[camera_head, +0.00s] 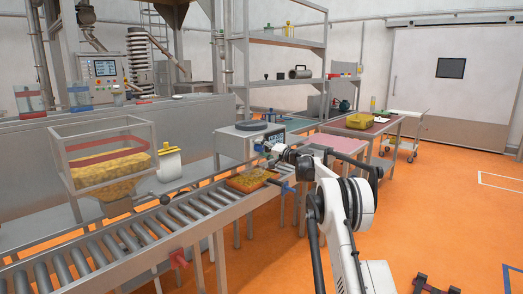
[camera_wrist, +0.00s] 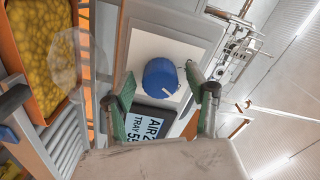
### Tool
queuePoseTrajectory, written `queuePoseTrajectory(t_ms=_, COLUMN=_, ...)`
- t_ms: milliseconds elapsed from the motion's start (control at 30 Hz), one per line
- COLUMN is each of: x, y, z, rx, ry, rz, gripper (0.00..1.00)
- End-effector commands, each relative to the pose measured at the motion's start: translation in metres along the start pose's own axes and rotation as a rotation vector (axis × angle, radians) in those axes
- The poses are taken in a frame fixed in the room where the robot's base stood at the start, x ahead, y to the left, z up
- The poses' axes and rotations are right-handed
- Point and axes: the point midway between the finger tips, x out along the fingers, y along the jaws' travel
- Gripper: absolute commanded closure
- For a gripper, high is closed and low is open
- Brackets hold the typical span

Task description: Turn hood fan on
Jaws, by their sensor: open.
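A blue round knob (camera_wrist: 162,78) with a white pointer mark sits on a pale panel in the wrist view. In the head view my gripper (camera_head: 270,148) is at the front of a metal box (camera_head: 232,145) beside the conveyor. The arm's end hides part of the box front. No hood fan is clearly identifiable.
An orange tray of yellow pieces (camera_head: 248,181) lies on the roller conveyor (camera_head: 140,236) just below my gripper. A clear bin of yellow pieces (camera_head: 105,160) stands at left. Tables (camera_head: 338,143) and shelves stand behind. Open orange floor is at right.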

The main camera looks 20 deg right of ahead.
Motion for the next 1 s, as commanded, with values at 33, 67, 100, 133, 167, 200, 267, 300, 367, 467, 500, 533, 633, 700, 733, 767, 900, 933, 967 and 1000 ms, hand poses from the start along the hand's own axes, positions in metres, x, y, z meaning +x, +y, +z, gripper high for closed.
queuePoseTrajectory(t_ms=33, x=0.0, y=0.0, z=0.0, rx=0.0, ry=0.0, rz=0.0, gripper=0.48)
queuePoseTrajectory(t_ms=67, x=-0.001, y=0.0, z=0.0, rx=0.0, ry=0.0, rz=0.0, gripper=0.48)
queuePoseTrajectory(t_ms=100, x=-0.001, y=0.0, z=0.0, rx=0.0, ry=0.0, rz=0.0, gripper=0.48)
queuePoseTrajectory(t_ms=133, x=-0.003, y=0.0, z=0.0, rx=0.0, ry=0.001, rz=0.0, gripper=0.48)
queuePoseTrajectory(t_ms=167, x=-0.004, y=0.0, z=-0.001, rx=0.0, ry=0.001, rz=0.0, gripper=0.48)
queuePoseTrajectory(t_ms=200, x=-0.007, y=0.0, z=-0.001, rx=0.0, ry=0.001, rz=0.0, gripper=0.48)
queuePoseTrajectory(t_ms=267, x=-0.014, y=0.0, z=-0.001, rx=0.0, ry=0.002, rz=0.001, gripper=0.48)
queuePoseTrajectory(t_ms=300, x=-0.019, y=0.0, z=-0.001, rx=0.0, ry=0.002, rz=0.001, gripper=0.48)
queuePoseTrajectory(t_ms=367, x=-0.029, y=0.0, z=-0.001, rx=0.0, ry=0.002, rz=0.001, gripper=0.48)
queuePoseTrajectory(t_ms=467, x=-0.048, y=0.0, z=-0.001, rx=0.0, ry=0.002, rz=0.001, gripper=0.48)
queuePoseTrajectory(t_ms=500, x=-0.057, y=0.0, z=-0.001, rx=0.0, ry=0.003, rz=0.001, gripper=0.48)
queuePoseTrajectory(t_ms=533, x=-0.064, y=0.0, z=-0.001, rx=0.0, ry=0.002, rz=0.001, gripper=0.48)
queuePoseTrajectory(t_ms=633, x=-0.082, y=0.0, z=-0.001, rx=0.0, ry=0.002, rz=0.001, gripper=0.48)
queuePoseTrajectory(t_ms=700, x=-0.094, y=0.0, z=-0.001, rx=0.0, ry=0.002, rz=0.001, gripper=0.48)
queuePoseTrajectory(t_ms=733, x=-0.099, y=0.0, z=-0.001, rx=0.0, ry=0.001, rz=0.001, gripper=0.48)
queuePoseTrajectory(t_ms=767, x=-0.102, y=0.0, z=0.0, rx=0.0, ry=0.001, rz=0.001, gripper=0.48)
queuePoseTrajectory(t_ms=900, x=-0.115, y=0.0, z=0.0, rx=0.0, ry=0.001, rz=0.001, gripper=0.48)
queuePoseTrajectory(t_ms=933, x=-0.117, y=0.0, z=0.0, rx=0.0, ry=0.001, rz=0.0, gripper=0.48)
queuePoseTrajectory(t_ms=967, x=-0.118, y=0.0, z=0.0, rx=0.0, ry=0.001, rz=0.0, gripper=0.48)
queuePoseTrajectory(t_ms=1000, x=-0.119, y=0.0, z=0.0, rx=0.0, ry=0.0, rz=0.0, gripper=0.48)
